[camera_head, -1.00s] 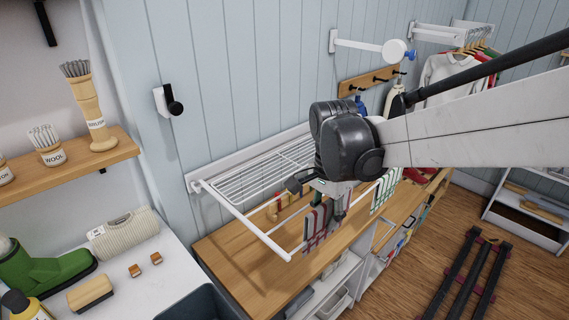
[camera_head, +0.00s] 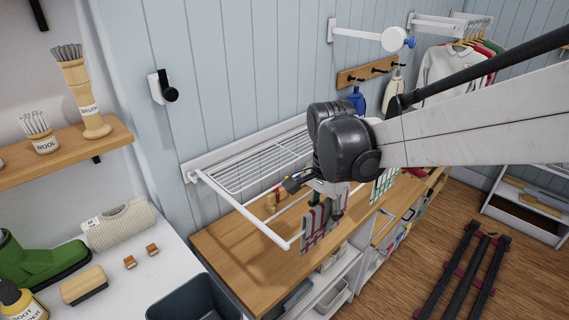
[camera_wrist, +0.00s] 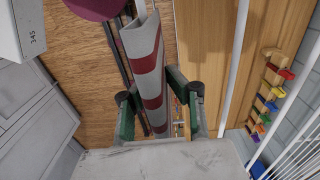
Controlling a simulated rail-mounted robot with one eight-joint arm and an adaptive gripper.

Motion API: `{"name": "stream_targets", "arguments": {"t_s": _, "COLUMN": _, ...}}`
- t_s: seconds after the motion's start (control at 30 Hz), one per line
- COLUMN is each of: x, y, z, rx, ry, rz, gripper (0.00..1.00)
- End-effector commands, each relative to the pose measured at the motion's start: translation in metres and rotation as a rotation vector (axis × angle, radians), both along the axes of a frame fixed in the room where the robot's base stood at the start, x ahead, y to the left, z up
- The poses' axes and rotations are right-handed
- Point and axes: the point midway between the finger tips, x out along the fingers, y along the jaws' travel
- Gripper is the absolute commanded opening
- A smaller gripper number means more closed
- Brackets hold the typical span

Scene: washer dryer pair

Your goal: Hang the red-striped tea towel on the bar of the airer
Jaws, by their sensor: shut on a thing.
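The red-striped tea towel (camera_head: 314,229) is grey with dark red stripes and hangs from my gripper (camera_head: 326,205). In the wrist view the towel (camera_wrist: 147,62) runs edge-on between the two fingers of my gripper (camera_wrist: 160,112), which is shut on it. The white wire airer (camera_head: 231,208) folds out from the wall above the wooden worktop. The towel is near the airer's front corner and outer bar. In the wrist view a white bar (camera_wrist: 234,62) lies right of the towel, with a gap between them in the picture. My wrist hides part of the airer.
A green-checked cloth (camera_head: 386,183) hangs further right. The wooden worktop (camera_head: 238,262) lies below the airer, with open shelves under it. A dark tub (camera_head: 195,300) stands at the front. Several colored pegs (camera_wrist: 270,98) are on a wooden strip.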

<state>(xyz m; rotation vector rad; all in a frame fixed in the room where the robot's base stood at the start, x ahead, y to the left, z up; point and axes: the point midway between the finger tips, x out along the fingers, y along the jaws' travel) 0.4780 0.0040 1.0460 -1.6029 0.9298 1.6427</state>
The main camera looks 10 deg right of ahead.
Motion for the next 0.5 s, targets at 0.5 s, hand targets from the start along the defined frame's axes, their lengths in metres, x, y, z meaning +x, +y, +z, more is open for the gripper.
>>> {"name": "stream_targets", "arguments": {"t_s": 0.5, "x": 0.000, "y": 0.000, "z": -0.019, "rx": 0.000, "ry": 0.000, "rz": 0.000, "gripper": 0.00}}
